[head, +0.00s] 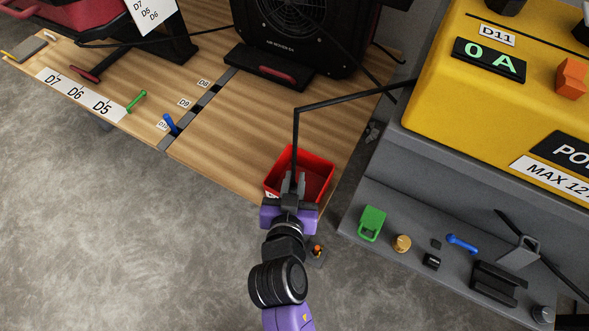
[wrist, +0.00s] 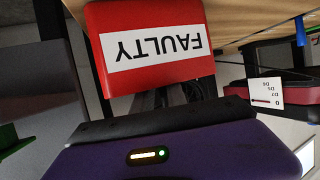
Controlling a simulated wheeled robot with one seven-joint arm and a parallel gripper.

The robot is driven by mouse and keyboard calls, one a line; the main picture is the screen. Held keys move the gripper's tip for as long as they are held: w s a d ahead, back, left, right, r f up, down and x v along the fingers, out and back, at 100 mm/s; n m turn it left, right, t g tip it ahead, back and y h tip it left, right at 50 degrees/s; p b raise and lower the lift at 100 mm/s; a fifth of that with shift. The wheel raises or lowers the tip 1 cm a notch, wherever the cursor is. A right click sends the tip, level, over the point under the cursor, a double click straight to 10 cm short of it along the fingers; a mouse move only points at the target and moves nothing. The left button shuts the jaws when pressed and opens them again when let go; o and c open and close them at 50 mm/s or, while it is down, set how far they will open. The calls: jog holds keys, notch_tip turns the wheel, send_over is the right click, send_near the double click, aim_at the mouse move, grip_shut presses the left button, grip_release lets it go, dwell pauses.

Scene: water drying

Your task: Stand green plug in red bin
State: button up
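The red bin (head: 318,160) sits at the front right corner of the wooden table. Its "FAULTY" label and outer wall (wrist: 195,75) fill the top of the wrist view, upside down. My gripper (head: 293,178) is at the bin's near side, its grey fingers pointing over the rim into it. I cannot tell whether they are apart or shut on something. A slim green piece with knobbed ends (head: 136,101), perhaps the green plug, is at the table's front edge by the D5 label. A wider green piece with a loop (head: 372,223) is on the grey shelf. No green shows inside the bin.
A blue piece (head: 170,123) stands by the D10 label. A black fan (head: 300,30) stands behind the bin. The table left of the bin is clear.

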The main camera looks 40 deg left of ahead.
jog(key=p+v, duration=0.1)
jog(key=v, duration=0.8)
jog(key=shift+s+p, duration=0.3)
jog(key=shift+p, duration=0.1)
jog(key=shift+d+r, duration=0.1)
jog(key=s+d+f+m+t+h, duration=0.1)
jog(key=d, duration=0.8)
jog(key=s+d+f+m+h, duration=0.1)
jog(key=s+d, duration=0.1)
jog(key=d, duration=0.8)
jog(key=s+d+r+m+t+h, duration=0.1)
jog(key=s+d+r+h, duration=0.1)
jog(key=d, duration=0.4)
jog(key=s+d+r+m+t+h, duration=0.1)
jog(key=s+d+r+m+h, duration=0.1)
jog(key=s+d+r, duration=0.2)
jog(key=s+d+r+m+t+h, duration=0.1)
jog(key=s+d+r, duration=0.3)
jog(key=d, duration=0.4)
jog(key=shift+r+m+h, duration=0.4)
jog(key=shift+r+m, duration=0.1)
jog(key=shift+r, duration=0.25)
